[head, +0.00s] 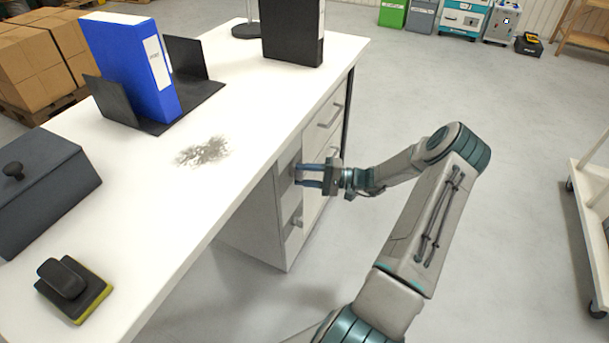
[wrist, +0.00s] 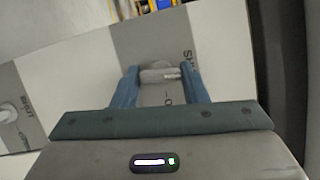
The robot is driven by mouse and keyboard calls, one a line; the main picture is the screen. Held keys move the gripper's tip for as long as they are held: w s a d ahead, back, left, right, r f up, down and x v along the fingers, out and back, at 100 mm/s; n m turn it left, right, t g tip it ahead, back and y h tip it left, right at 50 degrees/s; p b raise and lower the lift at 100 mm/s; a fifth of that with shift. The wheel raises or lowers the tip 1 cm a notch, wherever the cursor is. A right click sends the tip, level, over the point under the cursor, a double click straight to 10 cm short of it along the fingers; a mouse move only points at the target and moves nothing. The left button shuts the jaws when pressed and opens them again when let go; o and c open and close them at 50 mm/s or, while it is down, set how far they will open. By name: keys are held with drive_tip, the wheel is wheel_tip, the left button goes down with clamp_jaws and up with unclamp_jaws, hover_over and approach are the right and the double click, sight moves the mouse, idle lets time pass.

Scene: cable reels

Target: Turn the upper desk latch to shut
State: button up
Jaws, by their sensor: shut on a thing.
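The upper desk latch (wrist: 158,76) is a small grey handle on a grey plate, seen in the wrist view between my fingers. The word SHUT is printed to its right there, and a partly hidden mark starting with O lies below it. My gripper (wrist: 160,73) is shut on this latch, one blue finger on each side. In the head view my gripper (head: 299,174) reaches the desk's cabinet front from the right and covers the latch. The lower latch (head: 296,222) sits below it, and also shows at the left edge of the wrist view (wrist: 9,111).
The white desk (head: 240,110) holds a blue binder (head: 128,65), a black binder (head: 293,30), a dark box (head: 45,190) and a black-and-yellow block (head: 73,289). A drawer handle (head: 330,117) is beyond my gripper. A cart (head: 592,215) stands far right; the floor between is clear.

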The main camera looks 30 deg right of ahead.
drive_tip(key=shift+n+h, duration=0.3)
drive_tip(key=shift+n, duration=0.6)
drive_tip(key=o, duration=1)
drive_tip(key=shift+c, duration=0.2)
drive_tip(key=shift+d, duration=0.1)
drive_tip(key=p+v, duration=0.2)
drive_tip(key=v, duration=1.1)
drive_tip(key=shift+d+r, duration=0.15)
drive_tip(key=shift+d, duration=0.25)
drive_tip(key=shift+s+a+g, duration=0.1)
drive_tip(key=shift+g, duration=0.2)
